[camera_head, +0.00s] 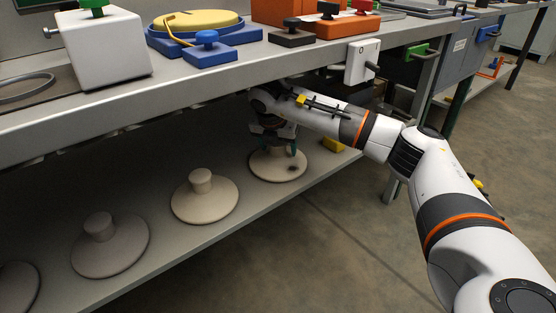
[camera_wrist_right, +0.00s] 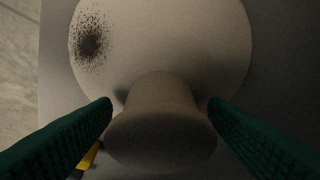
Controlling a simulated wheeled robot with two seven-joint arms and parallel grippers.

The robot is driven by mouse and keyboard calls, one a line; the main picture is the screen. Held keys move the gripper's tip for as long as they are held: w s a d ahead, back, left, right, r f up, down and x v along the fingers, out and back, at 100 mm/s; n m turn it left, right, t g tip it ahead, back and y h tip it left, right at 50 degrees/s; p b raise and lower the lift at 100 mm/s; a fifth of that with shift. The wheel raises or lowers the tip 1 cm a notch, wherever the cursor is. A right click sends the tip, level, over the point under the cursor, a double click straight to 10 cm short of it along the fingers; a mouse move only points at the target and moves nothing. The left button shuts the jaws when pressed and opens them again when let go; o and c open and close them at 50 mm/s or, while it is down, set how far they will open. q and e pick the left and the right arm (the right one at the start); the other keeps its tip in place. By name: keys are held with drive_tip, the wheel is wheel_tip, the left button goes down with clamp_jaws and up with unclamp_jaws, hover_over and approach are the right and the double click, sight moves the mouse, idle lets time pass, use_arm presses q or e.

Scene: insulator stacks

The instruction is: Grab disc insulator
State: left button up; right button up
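Several beige disc insulators with round knobs on top stand in a row on the lower shelf. The farthest disc insulator (camera_head: 277,167) has a dark speckled spot on its disc. My right gripper (camera_head: 275,146) is over this one, pointing down. In the right wrist view the insulator (camera_wrist_right: 185,45) shows its knob between my two green fingers (camera_wrist_right: 160,110), with gaps on both sides, so the gripper is open. The other insulators are the middle one (camera_head: 203,196), a nearer one (camera_head: 108,246) and one cut by the left edge (camera_head: 14,287). My left gripper is not in view.
The lower shelf (camera_head: 160,275) lies under a grey workbench top (camera_head: 100,107), whose edge overhangs my right arm. Yellow blocks (camera_head: 333,145) lie beyond the farthest insulator. A white switch box (camera_head: 361,62) hangs from the bench edge. Open floor (camera_head: 335,235) lies right of the shelf.

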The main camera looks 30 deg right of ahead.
clamp_jaws()
drive_tip(key=shift+r, duration=0.1)
drive_tip(key=shift+r, duration=0.1)
idle(0.3)
